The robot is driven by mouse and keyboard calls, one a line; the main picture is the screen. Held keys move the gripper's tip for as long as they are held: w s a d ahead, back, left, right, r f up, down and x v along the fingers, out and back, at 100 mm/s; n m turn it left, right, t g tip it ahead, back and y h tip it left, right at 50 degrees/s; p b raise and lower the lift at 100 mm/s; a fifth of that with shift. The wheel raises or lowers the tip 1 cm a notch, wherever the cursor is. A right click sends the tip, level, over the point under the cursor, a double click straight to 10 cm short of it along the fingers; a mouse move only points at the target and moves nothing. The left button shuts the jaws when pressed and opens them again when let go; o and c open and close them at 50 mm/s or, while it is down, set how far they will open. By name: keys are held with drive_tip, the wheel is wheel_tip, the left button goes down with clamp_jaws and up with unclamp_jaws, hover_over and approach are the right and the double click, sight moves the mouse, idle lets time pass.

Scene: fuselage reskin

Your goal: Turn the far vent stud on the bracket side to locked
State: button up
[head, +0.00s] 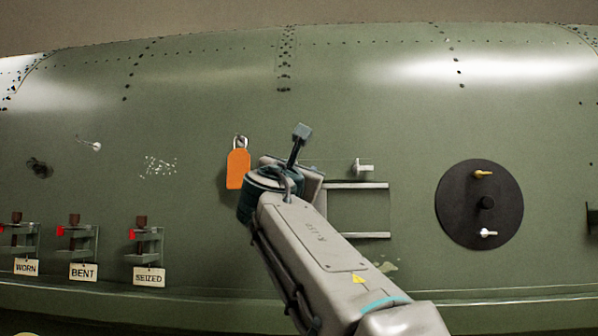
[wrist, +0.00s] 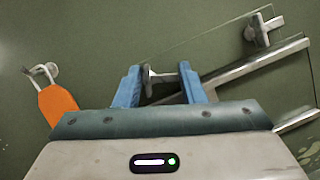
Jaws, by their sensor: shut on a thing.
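In the wrist view my gripper (wrist: 159,69) has its two blue fingers closed on the ends of a small metal stud (wrist: 163,78) with a crossbar handle. The bar lies roughly level between the fingers. In the head view my gripper and arm hide this stud. A second, similar stud (head: 362,167) sits to its right on the panel; it also shows at upper right in the wrist view (wrist: 262,30). A thin clear plate edge runs between the two studs. I cannot read any locked or open mark on the held stud.
An orange tag (head: 238,168) hangs left of my gripper. Two metal rails (head: 358,185) frame an opening below the studs. A black disc (head: 452,205) with a gold and a white stud is at right. Brackets labelled WORN, BENT and SEIZED (head: 149,276) stand lower left.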

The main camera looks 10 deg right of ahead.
drive_tip(key=shift+w+a+f+m+g+h, duration=0.1)
drive_tip(key=shift+m+g+h, duration=0.3)
drive_tip(key=shift+m, duration=0.7)
drive_tip(key=shift+f+m+g+h, duration=0.1)
drive_tip(key=shift+m+g+h, duration=0.3)
drive_tip(key=shift+m, duration=0.7)
drive_tip(key=o, duration=1)
